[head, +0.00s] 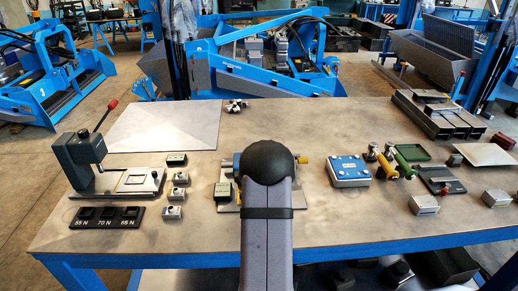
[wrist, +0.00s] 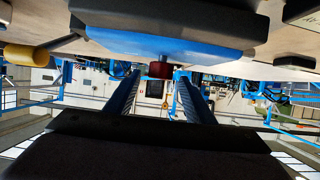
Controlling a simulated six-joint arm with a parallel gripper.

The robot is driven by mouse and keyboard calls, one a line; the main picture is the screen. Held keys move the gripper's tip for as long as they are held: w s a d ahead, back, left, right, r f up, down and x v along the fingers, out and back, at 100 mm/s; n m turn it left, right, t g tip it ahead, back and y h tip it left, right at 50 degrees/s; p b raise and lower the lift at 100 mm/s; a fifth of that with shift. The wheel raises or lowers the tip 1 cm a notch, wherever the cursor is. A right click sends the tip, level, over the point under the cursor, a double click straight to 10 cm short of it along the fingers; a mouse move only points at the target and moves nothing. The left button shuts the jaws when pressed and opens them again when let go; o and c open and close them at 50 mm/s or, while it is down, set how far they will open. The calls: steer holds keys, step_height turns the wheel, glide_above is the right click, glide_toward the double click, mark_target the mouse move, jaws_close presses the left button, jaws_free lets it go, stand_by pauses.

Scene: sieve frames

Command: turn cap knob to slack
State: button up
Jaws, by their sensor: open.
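In the wrist view, which hangs upside down, a dark red knob (wrist: 160,69) sits on the edge of a blue body (wrist: 165,46) under a dark block (wrist: 170,15). It looks like the cap knob. My gripper (wrist: 158,77) is open, with one finger on each side of the knob in the picture; I cannot tell whether they touch it. A yellow cylinder (wrist: 30,56) sticks out at the left. In the head view my arm hides the gripper and most of this fixture. Its metal base (head: 226,201) and a yellow end (head: 303,169) show beside the arm.
A blue box (head: 347,171) stands right of my arm, with yellow and green cylinders (head: 386,163) beyond it. A flat plate (head: 165,125) lies behind.

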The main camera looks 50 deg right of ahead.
steer(key=shift+p+x, duration=0.4)
steer(key=shift+x, duration=1.05)
steer(key=c, duration=1.1)
